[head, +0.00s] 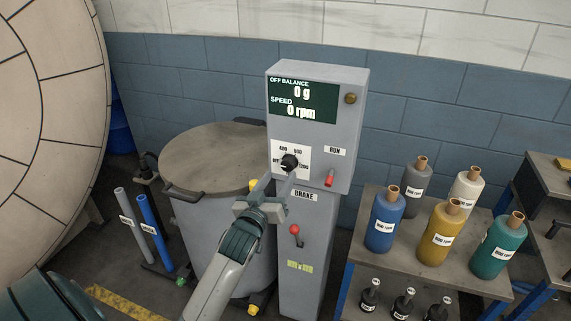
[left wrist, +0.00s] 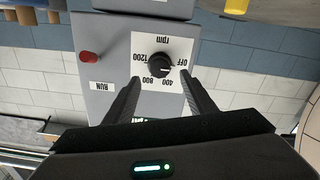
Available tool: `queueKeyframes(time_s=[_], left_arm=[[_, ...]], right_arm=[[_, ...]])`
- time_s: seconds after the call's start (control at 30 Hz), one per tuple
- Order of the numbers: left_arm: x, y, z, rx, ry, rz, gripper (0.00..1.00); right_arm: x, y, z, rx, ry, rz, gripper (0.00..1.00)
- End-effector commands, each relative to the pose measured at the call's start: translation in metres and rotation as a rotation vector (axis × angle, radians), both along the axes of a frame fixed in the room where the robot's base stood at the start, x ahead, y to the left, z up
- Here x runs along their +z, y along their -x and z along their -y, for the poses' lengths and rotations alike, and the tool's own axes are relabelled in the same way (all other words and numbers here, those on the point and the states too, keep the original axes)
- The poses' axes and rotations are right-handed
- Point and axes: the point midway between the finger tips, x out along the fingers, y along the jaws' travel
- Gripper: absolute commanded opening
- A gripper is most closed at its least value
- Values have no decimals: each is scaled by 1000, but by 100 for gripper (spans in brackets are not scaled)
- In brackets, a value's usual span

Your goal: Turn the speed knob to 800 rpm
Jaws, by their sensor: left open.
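The black speed knob (head: 289,162) sits on a white dial plate on the grey control box. The left wrist view shows the knob (left wrist: 160,64) upside down, with marks OFF, 400, 800 and 1200 around it. Its pointer looks turned toward the OFF side. The display (head: 303,100) reads 0 g off balance and 0 rpm speed. My left gripper (head: 277,184) is open just in front of and below the knob in the head view. In the left wrist view its two fingers (left wrist: 160,92) stand either side of the knob, apart from it. My right gripper is not in view.
A red RUN switch (head: 329,178) is right of the dial. A red-tipped BRAKE lever (head: 295,230) is below it. A lidded grey drum (head: 210,160) stands left, and a table (head: 372,262) with several coloured bobbins stands right.

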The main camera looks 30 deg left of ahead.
Motion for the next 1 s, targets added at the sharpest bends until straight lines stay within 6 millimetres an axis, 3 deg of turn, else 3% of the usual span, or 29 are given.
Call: queueKeyframes(time_s=[0.2,0.4,0.83,1.0], left_arm=[[3,-37,-9,1,-1,2,50],[1,-56,-14,0,-1,0,50],[0,-63,-15,0,0,1,50],[0,-63,-15,0,0,1,12]], right_arm=[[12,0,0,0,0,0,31],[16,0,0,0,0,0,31],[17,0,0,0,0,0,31],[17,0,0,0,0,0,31]])
